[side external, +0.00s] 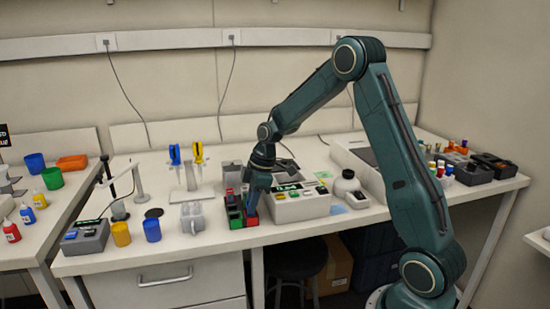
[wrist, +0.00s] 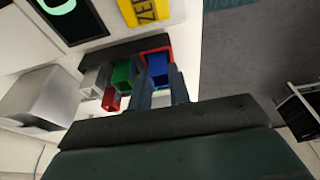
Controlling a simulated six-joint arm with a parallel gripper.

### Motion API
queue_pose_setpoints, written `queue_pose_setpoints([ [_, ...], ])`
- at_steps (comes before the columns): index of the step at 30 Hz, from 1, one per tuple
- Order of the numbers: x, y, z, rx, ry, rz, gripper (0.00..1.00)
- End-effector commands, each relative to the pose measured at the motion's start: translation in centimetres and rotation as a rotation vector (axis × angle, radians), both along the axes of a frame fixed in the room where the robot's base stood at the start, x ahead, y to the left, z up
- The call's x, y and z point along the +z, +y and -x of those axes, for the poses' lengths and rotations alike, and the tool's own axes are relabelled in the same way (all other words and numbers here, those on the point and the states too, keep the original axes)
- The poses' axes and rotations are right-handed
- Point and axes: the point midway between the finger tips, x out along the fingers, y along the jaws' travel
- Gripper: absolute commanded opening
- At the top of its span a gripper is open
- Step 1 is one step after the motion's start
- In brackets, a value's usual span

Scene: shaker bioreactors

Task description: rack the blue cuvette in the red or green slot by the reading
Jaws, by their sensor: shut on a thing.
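My gripper (side external: 250,212) is at the right end of the small rack on the bench. In the wrist view its two fingers (wrist: 160,88) are shut on the blue cuvette (wrist: 158,68). A red-rimmed slot (wrist: 143,52) frames the cuvette from above; how deep it sits I cannot tell. The green slot (wrist: 122,72) is just left of it. The rack shows in the side view as a green part (side external: 235,217) and red parts, with the cuvette hidden there. A dark display (wrist: 68,18) shows part of a green character, cut off by the frame edge.
A white instrument (side external: 305,205) stands right behind my gripper. A yellow label (wrist: 150,10) lies above the rack in the wrist view. A grey block (wrist: 35,98) is left of the rack. The bench's front edge is close. Yellow (side external: 121,234) and blue (side external: 152,230) cups stand left.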

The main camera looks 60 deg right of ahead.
Motion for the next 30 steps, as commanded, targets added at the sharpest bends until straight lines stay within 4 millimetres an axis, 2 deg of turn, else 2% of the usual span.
queue_pose_setpoints([
  [8,-0.03,0.00,0.00,0.000,0.000,0.000,0.06],
  [9,-0.03,0.00,0.00,0.000,0.000,0.000,0.27],
  [12,-0.02,0.00,0.00,0.000,0.000,0.000,0.44],
  [30,0.23,-0.01,-0.01,0.000,-0.001,0.000,0.44],
])
